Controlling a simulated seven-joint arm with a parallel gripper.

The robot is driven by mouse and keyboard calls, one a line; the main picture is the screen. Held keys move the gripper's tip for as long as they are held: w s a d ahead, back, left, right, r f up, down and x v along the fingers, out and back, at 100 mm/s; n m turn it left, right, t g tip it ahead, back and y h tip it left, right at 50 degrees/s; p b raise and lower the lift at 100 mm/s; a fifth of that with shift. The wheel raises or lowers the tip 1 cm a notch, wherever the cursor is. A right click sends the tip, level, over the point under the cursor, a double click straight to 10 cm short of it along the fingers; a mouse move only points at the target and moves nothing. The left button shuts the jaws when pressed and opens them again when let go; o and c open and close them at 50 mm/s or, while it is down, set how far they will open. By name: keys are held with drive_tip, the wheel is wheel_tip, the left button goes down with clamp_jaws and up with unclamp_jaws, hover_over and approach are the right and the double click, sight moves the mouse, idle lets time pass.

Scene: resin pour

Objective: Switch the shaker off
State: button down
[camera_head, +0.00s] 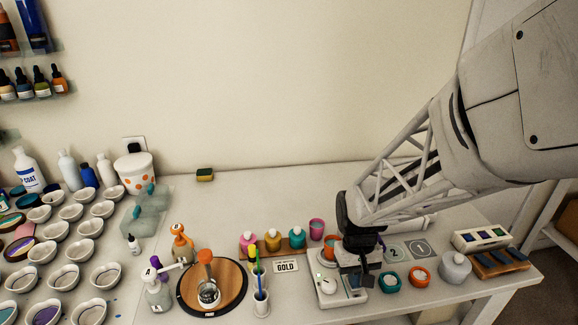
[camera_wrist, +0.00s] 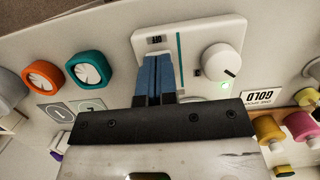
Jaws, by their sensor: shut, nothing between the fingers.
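The shaker (camera_head: 328,299) is a white box near the table's front edge, below my gripper. In the wrist view its white top (camera_wrist: 205,28) shows a round white knob (camera_wrist: 221,62) with a dark pointer mark, a lit green light (camera_wrist: 224,85), a teal stripe and a small dark label too small to read surely. My gripper (camera_head: 366,282) points down over the right part of the shaker. Its blue fingers (camera_wrist: 158,78) are together and empty, beside the knob, and hide part of the shaker's top. I cannot tell if they touch it.
Teal (camera_head: 390,282) and orange (camera_head: 419,275) round pieces sit to the right of the shaker. A GOLD sign (camera_head: 286,267) and a cup of brushes (camera_head: 261,303) stand to its left. An orange cup (camera_head: 330,246) is close behind.

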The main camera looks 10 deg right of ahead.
drive_tip(key=shift+s+f+t, duration=0.55)
drive_tip(key=shift+f+t, duration=0.15)
drive_tip(key=shift+t, duration=0.5)
drive_tip(key=shift+s+f, duration=0.2)
idle(0.6)
drive_tip(key=shift+w, duration=0.3)
drive_tip(key=shift+w+r, duration=0.15)
drive_tip(key=shift+w, duration=0.35)
drive_tip(key=shift+r, duration=0.1)
drive_tip(key=shift+w+r, duration=0.1)
drive_tip(key=shift+r, duration=0.25)
wheel_tip(320, 180, up, 14)
drive_tip(key=shift+r, duration=0.2)
idle(0.5)
